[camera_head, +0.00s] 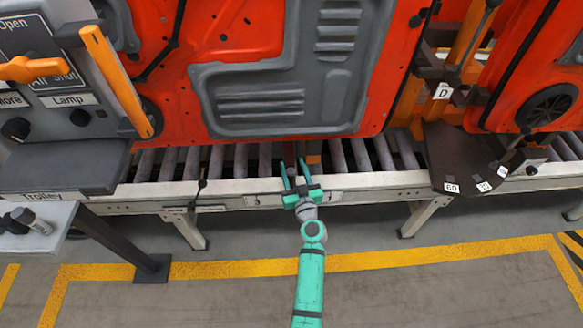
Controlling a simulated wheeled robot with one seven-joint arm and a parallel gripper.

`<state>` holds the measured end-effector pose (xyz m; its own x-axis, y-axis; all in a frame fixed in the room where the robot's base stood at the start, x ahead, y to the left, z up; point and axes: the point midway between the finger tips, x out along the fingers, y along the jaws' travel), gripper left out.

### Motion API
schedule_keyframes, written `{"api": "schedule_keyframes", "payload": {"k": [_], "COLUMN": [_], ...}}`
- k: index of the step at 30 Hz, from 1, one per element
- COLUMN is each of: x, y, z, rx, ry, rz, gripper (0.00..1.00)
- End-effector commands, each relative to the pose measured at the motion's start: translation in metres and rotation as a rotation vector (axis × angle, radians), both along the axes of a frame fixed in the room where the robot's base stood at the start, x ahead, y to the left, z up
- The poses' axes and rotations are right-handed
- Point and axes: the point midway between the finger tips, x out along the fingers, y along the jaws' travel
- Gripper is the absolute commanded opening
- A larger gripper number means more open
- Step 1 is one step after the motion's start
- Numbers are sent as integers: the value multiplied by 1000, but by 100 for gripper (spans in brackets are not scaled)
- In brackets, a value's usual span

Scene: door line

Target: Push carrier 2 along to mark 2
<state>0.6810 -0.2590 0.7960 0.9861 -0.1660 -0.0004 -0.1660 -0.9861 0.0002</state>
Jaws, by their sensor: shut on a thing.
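A large orange-red door panel (355,110) with a grey inner plate (280,97) stands upright over the roller line (225,160). No carrier number is readable on it. My gripper (292,164) reaches over the front rail (385,182) below the panel's lower edge. Its fingers are closed around a narrow dark reddish part under the panel, mostly hidden, which seems to belong to the carrier. Small plates sit on the rail on either side of my gripper, the right plate (331,197) and the left plate (250,200); their marks are too small to read surely.
A control panel (50,90) with an orange lever and a grey shelf (60,170) stands at left. A thin black stalk (200,190) rises at the rail. At right, a dark bracket (458,160) with numbered tags and another orange panel (545,70) stand close by. The front floor is clear.

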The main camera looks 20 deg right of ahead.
Motion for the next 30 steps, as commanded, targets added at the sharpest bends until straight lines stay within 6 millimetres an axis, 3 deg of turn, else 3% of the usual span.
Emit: {"api": "schedule_keyframes", "payload": {"k": [14,30], "x": [-5,-89], "y": [2,17], "z": [0,-1], "rx": [0,-1], "ry": [0,2], "rz": [2,2], "gripper": [38,38]}}
